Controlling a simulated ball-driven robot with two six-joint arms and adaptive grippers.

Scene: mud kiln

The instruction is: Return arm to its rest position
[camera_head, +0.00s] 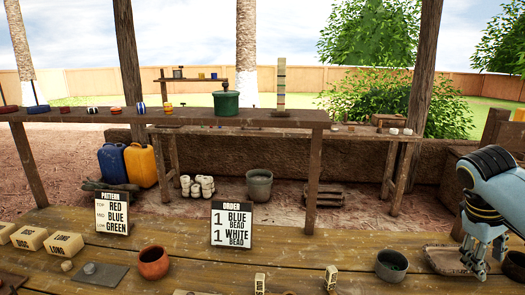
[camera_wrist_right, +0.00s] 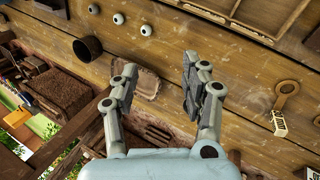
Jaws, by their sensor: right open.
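My right gripper (camera_head: 478,260) is at the right side of the front table in the head view, with its fingers pointing down. It is over or just in front of a shallow brown tray (camera_head: 437,259); the exact height is hard to tell. In the right wrist view the gripper (camera_wrist_right: 156,75) has its two fingers spread wide, with nothing held between them. The brown tray (camera_wrist_right: 149,82) shows between and beyond the fingers. My left gripper is not in view.
A dark cup (camera_head: 391,265) stands left of the tray. A brown bowl (camera_head: 154,262), a pattern sign (camera_head: 112,213) and an order sign (camera_head: 232,225) stand further left. A raised shelf (camera_head: 170,117) crosses behind. White beads (camera_wrist_right: 146,30) lie past the cup (camera_wrist_right: 88,49).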

